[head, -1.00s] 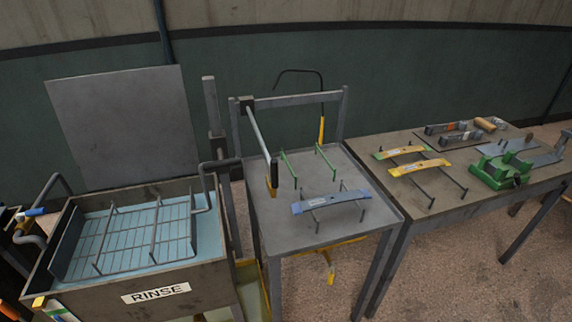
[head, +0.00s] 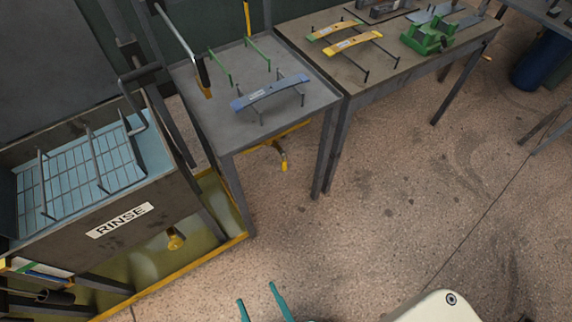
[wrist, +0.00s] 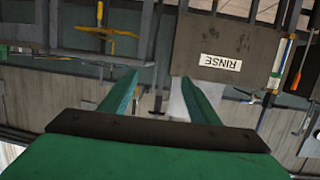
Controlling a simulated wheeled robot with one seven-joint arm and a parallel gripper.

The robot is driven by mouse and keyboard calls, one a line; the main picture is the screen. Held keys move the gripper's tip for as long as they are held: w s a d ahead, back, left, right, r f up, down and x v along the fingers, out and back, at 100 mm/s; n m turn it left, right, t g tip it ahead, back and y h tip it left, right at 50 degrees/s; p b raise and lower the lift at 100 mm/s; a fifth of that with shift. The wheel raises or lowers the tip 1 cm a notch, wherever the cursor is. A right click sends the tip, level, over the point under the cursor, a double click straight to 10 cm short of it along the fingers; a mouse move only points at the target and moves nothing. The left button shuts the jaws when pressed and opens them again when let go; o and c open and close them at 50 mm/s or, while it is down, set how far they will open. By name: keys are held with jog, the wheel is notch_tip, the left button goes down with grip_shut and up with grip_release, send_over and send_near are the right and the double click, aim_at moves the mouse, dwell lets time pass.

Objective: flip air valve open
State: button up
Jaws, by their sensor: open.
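A yellow valve-like fitting (head: 281,158) hangs below the grey metal table, near a yellow pipe. A yellow handle on a yellow pipe (wrist: 97,31) shows at the upper left of the upside-down wrist view. I cannot tell for certain which part is the air valve, or whether it is open. My gripper (head: 261,293) shows as two teal fingers at the bottom of the head view, above the floor and well apart from the table. In the wrist view its fingers (wrist: 159,80) are spread with nothing between them.
The RINSE tank (head: 82,243) stands at the left, with a yellow-edged tray under it. The grey table (head: 222,130) holds a blue leaf spring on a rack. A brown bench (head: 383,81) holds yellow and green springs and a green vise. The floor (head: 400,200) at front right is clear.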

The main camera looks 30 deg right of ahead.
jog(key=shift+f, duration=0.1)
jog(key=c, duration=0.5)
jog(key=shift+w+f, duration=0.2)
jog(key=shift+f, duration=0.05)
jog(key=c, duration=0.5)
jog(key=w+f+n, duration=0.1)
jog(key=w+f, duration=0.1)
jog(key=w+d+f+n+h, duration=0.1)
jog(key=f, duration=0.2)
jog(key=w+d+f+n, duration=0.1)
jog(key=w+f, duration=0.1)
jog(key=f, duration=0.1)
jog(key=shift+w+d+f+n+t, duration=0.2)
jog(key=shift+w+n+t, duration=0.1)
jog(key=shift+w+n, duration=0.1)
grip_shut()
jog(key=w+d+f+n+h, duration=0.1)
jog(key=w+d+f+n, duration=0.2)
jog(key=w, duration=0.5)
jog(key=w+d+f+n+h, duration=0.2)
jog(key=w+d+f+n, duration=0.1)
jog(key=w+d+f, duration=0.2)
jog(key=w+d+f+n+h, duration=0.2)
jog(key=w+d+f+n, duration=0.2)
jog(key=w+d, duration=0.3)
jog(key=w, duration=0.5)
jog(key=shift+w+f+t, duration=0.25)
jog(key=shift+w+t, duration=0.15)
jog(key=shift+d, duration=0.1)
